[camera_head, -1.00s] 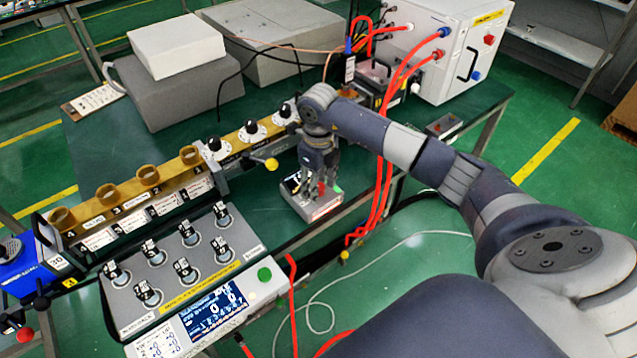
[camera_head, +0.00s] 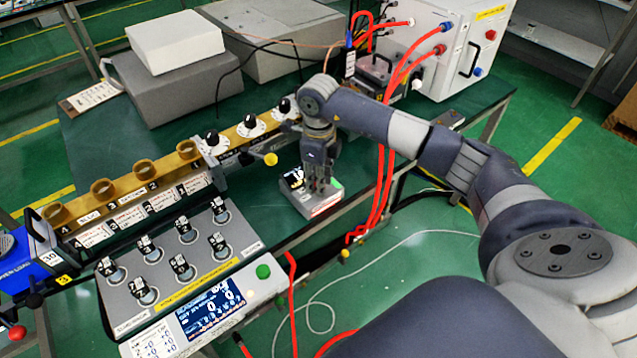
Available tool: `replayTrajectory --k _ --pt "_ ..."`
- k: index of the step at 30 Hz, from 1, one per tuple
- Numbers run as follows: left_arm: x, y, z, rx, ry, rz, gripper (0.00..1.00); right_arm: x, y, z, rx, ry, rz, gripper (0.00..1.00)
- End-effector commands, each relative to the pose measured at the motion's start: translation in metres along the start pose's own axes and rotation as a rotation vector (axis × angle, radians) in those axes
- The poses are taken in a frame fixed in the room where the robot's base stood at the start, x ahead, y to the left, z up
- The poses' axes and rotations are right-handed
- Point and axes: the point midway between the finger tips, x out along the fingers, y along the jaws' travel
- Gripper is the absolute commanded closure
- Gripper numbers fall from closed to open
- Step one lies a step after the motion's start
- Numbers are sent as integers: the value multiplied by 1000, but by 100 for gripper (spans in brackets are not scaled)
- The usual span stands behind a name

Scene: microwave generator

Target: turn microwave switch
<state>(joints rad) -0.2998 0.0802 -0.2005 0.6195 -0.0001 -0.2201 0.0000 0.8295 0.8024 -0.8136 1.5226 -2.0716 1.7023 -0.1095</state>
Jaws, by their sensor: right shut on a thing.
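A small light-grey switch box (camera_head: 298,201) sits on the green bench near its front edge. It has a small dark display at its back left and a green part (camera_head: 336,184) at its right. My right gripper (camera_head: 319,188) points down over the middle of the box. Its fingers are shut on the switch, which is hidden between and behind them. My left gripper is not in view.
A long brass waveguide bar (camera_head: 153,183) with black knobs runs left of the box, with a yellow-ended lever (camera_head: 270,159) close by. Red cables (camera_head: 383,185) hang just right of the gripper. A grey control panel (camera_head: 196,250) with several switches lies at front left.

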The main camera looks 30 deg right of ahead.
Motion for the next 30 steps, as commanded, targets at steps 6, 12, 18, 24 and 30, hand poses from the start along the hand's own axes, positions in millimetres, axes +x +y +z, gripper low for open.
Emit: replayTrajectory --k 6,12,18,24,30 --pt "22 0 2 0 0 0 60 4 -1 0 -206 -1 -4 97" --pt "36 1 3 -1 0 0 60 3 -1 0 -394 -1 -3 97" --pt "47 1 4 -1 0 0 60 3 -1 0 -559 0 -1 97" --pt "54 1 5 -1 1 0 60 2 -1 0 -684 0 -1 97" --pt "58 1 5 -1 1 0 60 1 0 0 -762 0 0 97"
